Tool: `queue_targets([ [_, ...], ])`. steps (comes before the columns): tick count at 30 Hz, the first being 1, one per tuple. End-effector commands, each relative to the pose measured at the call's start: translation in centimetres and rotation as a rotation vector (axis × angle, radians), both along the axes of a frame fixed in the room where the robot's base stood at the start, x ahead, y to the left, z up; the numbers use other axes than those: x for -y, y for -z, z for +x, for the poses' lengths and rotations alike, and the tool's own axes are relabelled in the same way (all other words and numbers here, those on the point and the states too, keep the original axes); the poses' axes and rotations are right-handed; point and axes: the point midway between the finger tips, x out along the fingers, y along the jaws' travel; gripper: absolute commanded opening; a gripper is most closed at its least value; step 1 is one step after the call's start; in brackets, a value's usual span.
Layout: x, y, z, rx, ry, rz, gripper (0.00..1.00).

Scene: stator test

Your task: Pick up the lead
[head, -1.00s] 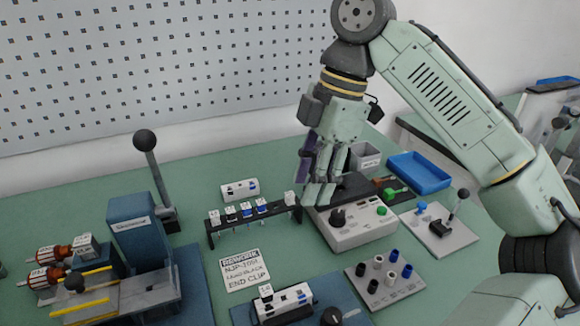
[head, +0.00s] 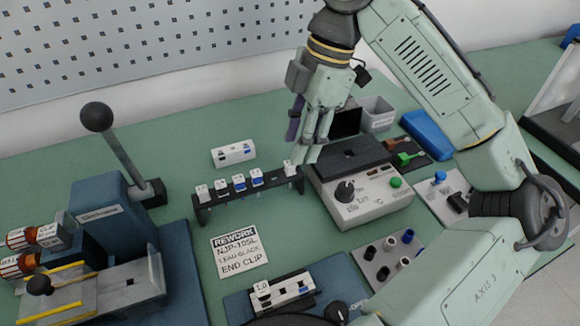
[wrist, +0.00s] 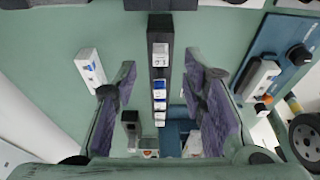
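A black rack (head: 215,207) stands on the bench and holds several leads with white tagged heads. One white-headed lead (head: 290,168) sits apart at its right end; the others, such as a blue-marked lead (head: 256,178), are grouped to the left. My gripper (head: 305,155) is pointing down by the rack's right end, close to the lone lead. The wrist view shows my gripper (wrist: 162,75) open, its purple-padded fingers spread on both sides of the rack (wrist: 160,30). Nothing is visibly held. I cannot tell whether a finger touches the lone lead.
A grey tester (head: 360,208) with knobs stands just right of the rack. A white block (head: 233,154) lies behind it. A rework card (head: 239,251) reading "lead black, end clip" lies in front. A blue press with a tall lever (head: 115,215) is at left.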

Motion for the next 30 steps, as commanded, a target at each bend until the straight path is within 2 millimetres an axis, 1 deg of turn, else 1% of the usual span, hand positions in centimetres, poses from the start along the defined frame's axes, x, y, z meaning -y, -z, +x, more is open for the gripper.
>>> queue_targets([
  [6,-0.9,3.0,-0.6,-0.001,0.002,-0.001,0.38],
  [9,-1.1,3.9,-0.6,0.001,0.001,0.0,0.38],
  [17,-1.2,4.1,-0.6,0.001,0.001,0.002,0.38],
  [30,-1.2,4.0,-0.6,0.002,0.001,0.001,0.08],
])
